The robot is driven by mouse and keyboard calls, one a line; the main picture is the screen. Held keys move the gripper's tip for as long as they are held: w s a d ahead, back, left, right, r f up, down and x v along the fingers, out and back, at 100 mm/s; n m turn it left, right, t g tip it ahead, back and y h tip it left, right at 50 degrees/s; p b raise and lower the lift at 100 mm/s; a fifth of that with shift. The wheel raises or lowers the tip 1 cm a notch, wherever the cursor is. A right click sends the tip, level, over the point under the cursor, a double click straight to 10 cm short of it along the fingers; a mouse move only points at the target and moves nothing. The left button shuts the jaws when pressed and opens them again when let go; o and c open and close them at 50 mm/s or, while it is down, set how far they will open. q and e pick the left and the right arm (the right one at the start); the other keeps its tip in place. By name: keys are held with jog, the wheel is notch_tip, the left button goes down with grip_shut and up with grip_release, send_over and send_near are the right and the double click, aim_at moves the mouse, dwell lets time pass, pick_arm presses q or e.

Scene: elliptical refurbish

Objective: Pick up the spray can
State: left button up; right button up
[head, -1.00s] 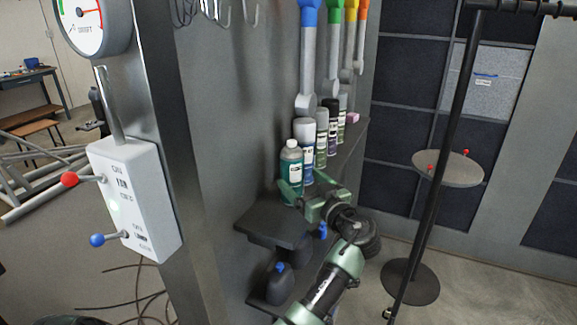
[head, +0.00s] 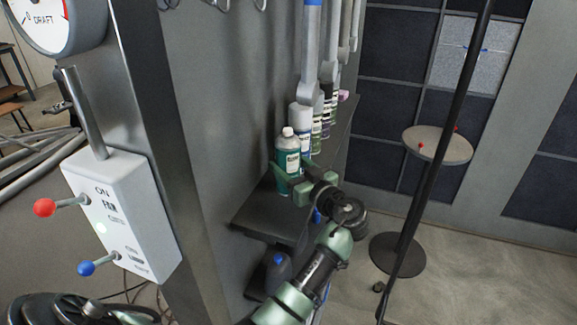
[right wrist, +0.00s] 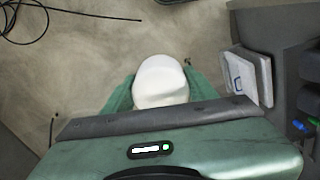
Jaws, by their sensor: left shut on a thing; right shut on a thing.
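Several spray cans stand in a row on the dark shelf against the grey wall; the nearest has a white cap and a blue-and-white body (head: 300,118). In front of it is a teal bottle with a white cap (head: 287,155).
The dark shelf (head: 262,218) has a bare front corner. A dark jug with a blue cap (head: 278,270) stands below it. A post bears a white lever box (head: 120,215). To the right are a black pole (head: 440,150) and a small round table (head: 437,145).

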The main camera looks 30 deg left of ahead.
aim_at(291, 131)
pick_arm(q)
jog(key=shift+d, duration=0.1)
jog(key=shift+r, duration=0.2)
notch_tip(291, 131, up, 9)
jog(key=b, duration=0.3)
jog(key=shift+f, duration=0.2)
jog(key=shift+r, duration=0.45)
jog(key=o, duration=0.8)
jog(key=c, duration=1)
